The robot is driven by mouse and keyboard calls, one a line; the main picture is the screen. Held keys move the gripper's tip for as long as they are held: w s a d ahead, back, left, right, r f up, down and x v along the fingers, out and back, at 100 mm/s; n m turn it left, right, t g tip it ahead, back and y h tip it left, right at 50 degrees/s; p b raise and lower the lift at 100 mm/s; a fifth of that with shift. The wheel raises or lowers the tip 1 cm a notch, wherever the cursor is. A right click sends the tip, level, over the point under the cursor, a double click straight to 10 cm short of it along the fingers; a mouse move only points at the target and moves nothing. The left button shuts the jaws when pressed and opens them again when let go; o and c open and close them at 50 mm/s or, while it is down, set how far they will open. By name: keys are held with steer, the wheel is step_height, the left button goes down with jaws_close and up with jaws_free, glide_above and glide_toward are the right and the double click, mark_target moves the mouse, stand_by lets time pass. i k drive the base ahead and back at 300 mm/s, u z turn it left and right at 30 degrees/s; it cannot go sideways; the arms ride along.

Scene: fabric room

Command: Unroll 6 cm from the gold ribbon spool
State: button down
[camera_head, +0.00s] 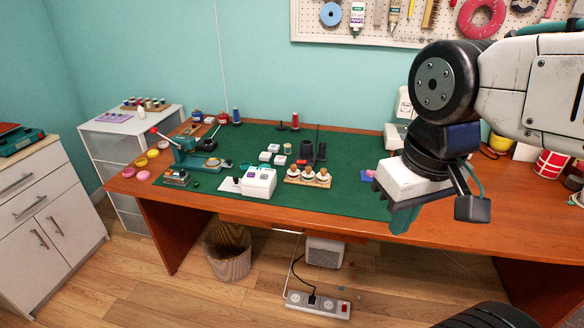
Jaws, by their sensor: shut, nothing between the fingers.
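Several small round rolls lie along the left edge of the desk; a golden-yellow one (141,162) looks like the gold ribbon spool. It lies flat between a pink roll (143,176) and an orange-yellow roll (153,153). They are too small to tell a loose ribbon end. My gripper (400,218) hangs over the right part of the desk, fingers pointing down, shut and empty. It is far to the right of the rolls and touches none of them.
A green mat (345,198) covers much of the wooden desk. On it stand a teal press (185,150), a white box-shaped device (259,181) and a wooden tray (308,180) with several round-topped items. A waste basket (228,252) and power strip (318,304) are on the floor.

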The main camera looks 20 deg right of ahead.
mark_target(324, 177)
steer(key=z, duration=1.65)
steer(key=i, duration=0.85)
steer(key=u, duration=2.6)
